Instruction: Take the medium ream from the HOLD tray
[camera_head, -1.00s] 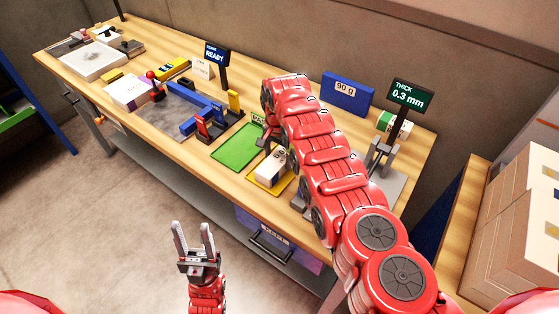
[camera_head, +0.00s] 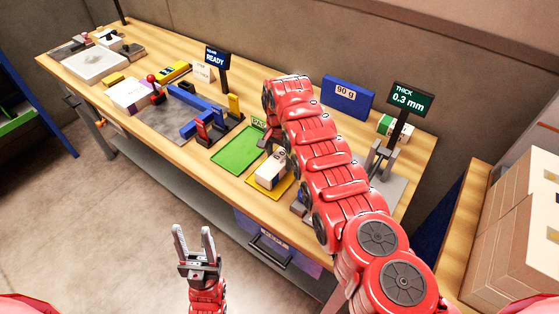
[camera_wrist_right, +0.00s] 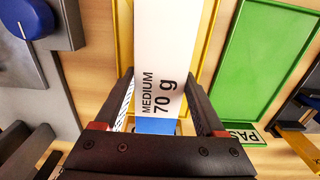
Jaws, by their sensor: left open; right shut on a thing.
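The medium ream (camera_wrist_right: 165,60) is a white block lettered "MEDIUM 70 g"; in the head view the white ream (camera_head: 270,170) sits at the yellow tray (camera_head: 281,191). The yellow tray's rim also shows in the right wrist view (camera_wrist_right: 125,30). My right gripper (camera_wrist_right: 165,100) is shut on the ream, with one finger along each long side. In the head view the right arm hides part of that gripper. I cannot tell whether the ream touches the tray floor. My left gripper (camera_head: 192,243) is open and empty, in front of the bench over the floor.
A green tray (camera_head: 237,150) marked PASS lies beside the yellow tray and is empty. A blue squaring fixture (camera_head: 200,106) and a READY sign (camera_head: 217,58) stand to the left. A thickness display (camera_head: 410,97) stands at the right. Cartons (camera_head: 515,210) fill the far right.

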